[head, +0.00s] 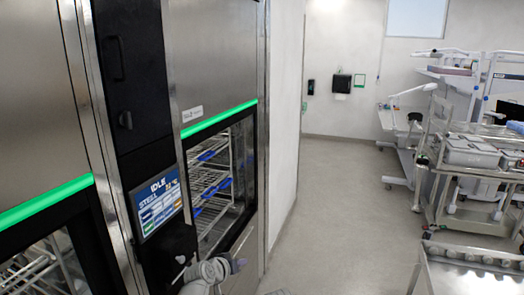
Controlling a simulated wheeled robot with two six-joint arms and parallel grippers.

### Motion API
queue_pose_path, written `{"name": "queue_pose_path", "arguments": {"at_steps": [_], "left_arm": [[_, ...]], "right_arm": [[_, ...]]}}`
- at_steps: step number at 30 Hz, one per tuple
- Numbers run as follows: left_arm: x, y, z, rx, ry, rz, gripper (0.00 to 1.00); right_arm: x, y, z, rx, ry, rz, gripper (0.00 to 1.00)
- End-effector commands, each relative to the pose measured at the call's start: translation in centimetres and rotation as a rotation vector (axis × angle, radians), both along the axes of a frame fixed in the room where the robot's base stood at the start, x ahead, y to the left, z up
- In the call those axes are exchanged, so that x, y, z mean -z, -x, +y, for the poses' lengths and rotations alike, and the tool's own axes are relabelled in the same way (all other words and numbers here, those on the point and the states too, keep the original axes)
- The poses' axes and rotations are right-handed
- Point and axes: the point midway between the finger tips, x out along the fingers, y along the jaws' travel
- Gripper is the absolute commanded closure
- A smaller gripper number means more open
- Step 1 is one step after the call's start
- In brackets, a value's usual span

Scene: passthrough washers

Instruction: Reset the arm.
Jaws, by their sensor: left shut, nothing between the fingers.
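My left arm shows at the bottom of the head view, in front of the washer's lower front. Its gripper (240,265) is small, shut and empty, close to the lower edge of the right washer door (220,185). From this view I cannot tell whether it touches the washer. My right gripper is not in view.
The steel washers fill the left side, with green light strips (219,118) and a control screen (159,202) reading IDLE. Racks with blue parts show behind the glass. A steel cart (465,262) stands at lower right, with loaded trolleys (470,155) behind. The grey floor between is clear.

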Motion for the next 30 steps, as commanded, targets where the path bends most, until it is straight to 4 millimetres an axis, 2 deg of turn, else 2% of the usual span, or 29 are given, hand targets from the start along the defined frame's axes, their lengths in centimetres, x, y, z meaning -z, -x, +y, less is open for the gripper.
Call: {"name": "queue_pose_path", "arguments": {"at_steps": [1,3,6,10,16,18,24,30], "left_arm": [[2.0,2.4,0.6,0.030,-0.056,0.100,1.00],[4.5,5.3,1.6,0.054,-0.130,0.235,1.00],[7.0,9.1,3.5,0.065,-0.220,0.406,1.00],[9.0,13.5,6.1,0.048,-0.319,0.592,1.00],[10.2,19.7,10.2,-0.019,-0.449,0.845,1.00],[11.9,20.0,8.0,0.031,-0.479,0.842,1.00],[14.6,22.0,3.6,0.141,-0.568,0.854,1.00],[16.8,24.2,0.1,0.235,-0.654,0.861,1.00]], "right_arm": [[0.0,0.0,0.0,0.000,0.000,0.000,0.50],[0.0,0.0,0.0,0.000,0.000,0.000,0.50],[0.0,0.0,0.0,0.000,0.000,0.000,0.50],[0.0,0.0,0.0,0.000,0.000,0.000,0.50],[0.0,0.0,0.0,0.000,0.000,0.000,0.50],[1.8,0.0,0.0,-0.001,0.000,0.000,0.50],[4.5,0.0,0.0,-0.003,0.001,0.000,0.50],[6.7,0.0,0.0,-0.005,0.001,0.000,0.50]]}}
